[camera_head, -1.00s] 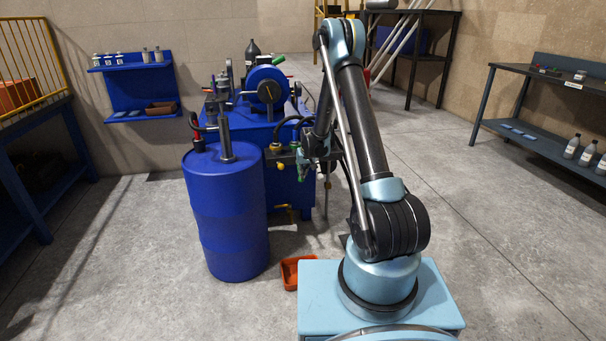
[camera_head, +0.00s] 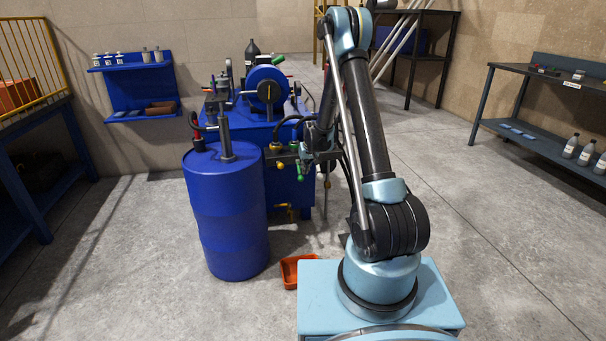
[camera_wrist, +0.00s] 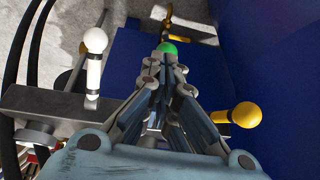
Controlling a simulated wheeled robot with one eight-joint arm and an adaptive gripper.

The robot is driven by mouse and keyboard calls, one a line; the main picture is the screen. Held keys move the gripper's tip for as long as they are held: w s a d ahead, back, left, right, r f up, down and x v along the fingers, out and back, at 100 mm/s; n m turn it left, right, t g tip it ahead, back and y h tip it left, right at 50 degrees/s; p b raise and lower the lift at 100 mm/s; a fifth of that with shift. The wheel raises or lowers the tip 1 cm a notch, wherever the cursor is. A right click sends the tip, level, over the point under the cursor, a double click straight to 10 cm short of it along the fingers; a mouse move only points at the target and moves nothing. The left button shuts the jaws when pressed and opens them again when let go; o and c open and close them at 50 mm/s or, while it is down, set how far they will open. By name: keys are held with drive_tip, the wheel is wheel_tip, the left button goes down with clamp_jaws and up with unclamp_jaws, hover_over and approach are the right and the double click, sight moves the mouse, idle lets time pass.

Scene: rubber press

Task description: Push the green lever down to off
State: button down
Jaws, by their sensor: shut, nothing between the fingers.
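The green lever's ball (camera_wrist: 168,48) shows just past my fingertips in the wrist view, and its shaft is hidden behind the fingers. In the head view the green ball (camera_head: 299,177) hangs at the front of the blue press, below the valve block. My gripper (camera_wrist: 163,62) is shut and empty, its tips over or against the lever; I cannot tell whether they touch. In the head view my gripper (camera_head: 304,158) is small and partly blends with the valves. The white-ball lever (camera_wrist: 95,41) stands to the left in the wrist view, and the yellow-ball lever (camera_wrist: 246,114) to the right.
A blue drum (camera_head: 226,215) stands left of the levers. The blue press (camera_head: 262,128) is behind them. Black hoses (camera_wrist: 14,60) run at the wrist view's left edge. A red tray (camera_head: 297,271) lies on the floor in front. The floor to the right is clear.

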drive_tip(key=s+d+r, duration=0.2)
drive_tip(key=s+r, duration=0.2)
drive_tip(key=s, duration=0.4)
drive_tip(key=shift+s+d+r, duration=0.15)
drive_tip(key=shift+s, duration=0.05)
drive_tip(key=s+d+r+m, duration=0.1)
drive_tip(key=s+d+r, duration=0.3)
drive_tip(key=s+r, duration=0.5)
drive_tip(key=s+d+r, duration=0.5)
drive_tip(key=s+r, duration=0.3)
drive_tip(key=s, duration=0.2)
drive_tip(key=s+d+f+g, duration=0.1)
drive_tip(key=s+d, duration=0.1)
drive_tip(key=s, duration=1.1)
drive_tip(key=s+d+f+m+g+h, duration=0.1)
drive_tip(key=s+d, duration=0.2)
drive_tip(key=s, duration=1)
drive_tip(key=shift+d+h, duration=0.3)
drive_tip(key=shift+d, duration=0.05)
drive_tip(key=shift+w+f, duration=0.25)
drive_tip(key=shift+w, duration=0.2)
